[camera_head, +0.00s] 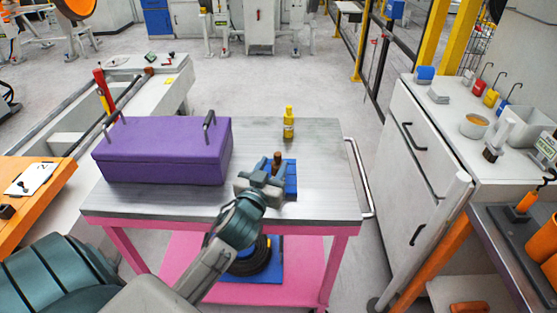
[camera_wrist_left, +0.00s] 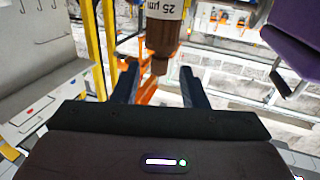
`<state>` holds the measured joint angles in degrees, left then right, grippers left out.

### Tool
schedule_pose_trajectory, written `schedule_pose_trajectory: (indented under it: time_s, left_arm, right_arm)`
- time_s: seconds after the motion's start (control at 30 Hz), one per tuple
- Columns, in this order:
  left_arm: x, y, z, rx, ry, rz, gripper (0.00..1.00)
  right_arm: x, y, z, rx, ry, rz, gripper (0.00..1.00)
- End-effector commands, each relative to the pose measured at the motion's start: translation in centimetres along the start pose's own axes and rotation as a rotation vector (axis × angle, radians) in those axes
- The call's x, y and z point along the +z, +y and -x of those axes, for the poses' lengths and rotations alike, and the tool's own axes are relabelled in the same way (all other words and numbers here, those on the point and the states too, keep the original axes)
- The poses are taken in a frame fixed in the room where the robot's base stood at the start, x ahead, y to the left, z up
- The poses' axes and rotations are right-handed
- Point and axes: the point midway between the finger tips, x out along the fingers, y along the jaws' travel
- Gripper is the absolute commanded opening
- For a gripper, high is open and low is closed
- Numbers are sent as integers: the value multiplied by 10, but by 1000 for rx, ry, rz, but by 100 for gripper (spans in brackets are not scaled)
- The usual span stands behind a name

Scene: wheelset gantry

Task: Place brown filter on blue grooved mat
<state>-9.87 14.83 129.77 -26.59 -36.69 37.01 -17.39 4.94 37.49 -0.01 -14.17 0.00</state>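The brown filter (camera_head: 277,158) stands upright in the head view, with its lower part hidden behind my left gripper. The blue grooved mat (camera_head: 291,179) lies on the grey tabletop at and to the right of the filter; whether the filter touches it is hidden. My left gripper (camera_head: 274,172) is at the filter. In the left wrist view, which looks upside down, the filter (camera_wrist_left: 162,38) with a white "25 µm" label has its narrow end between the two open fingers (camera_wrist_left: 160,78), with gaps on both sides. My right gripper is not in view.
A purple box (camera_head: 165,155) with handles fills the table's left side. A yellow bottle (camera_head: 288,124) stands behind the mat. The table (camera_head: 325,190) is clear on its right side. A white cabinet (camera_head: 425,150) with jars and tools stands further right.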

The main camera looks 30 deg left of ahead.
Motion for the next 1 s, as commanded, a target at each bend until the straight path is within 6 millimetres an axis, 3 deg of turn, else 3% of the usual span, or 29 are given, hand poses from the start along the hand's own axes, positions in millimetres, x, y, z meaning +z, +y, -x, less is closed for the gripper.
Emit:
schedule_pose_trajectory:
  time_s: [0.1, 0.33, 1.0]
  left_arm:
    - [4, 0, 26, 1, -1, 1, 39]
    - [1, 0, 53, 1, -1, 2, 39]
    - [3, -1, 58, -3, -13, -1, 39]
  right_arm:
    - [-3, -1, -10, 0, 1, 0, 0]
    - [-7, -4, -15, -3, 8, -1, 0]
    - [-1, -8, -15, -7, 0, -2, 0]
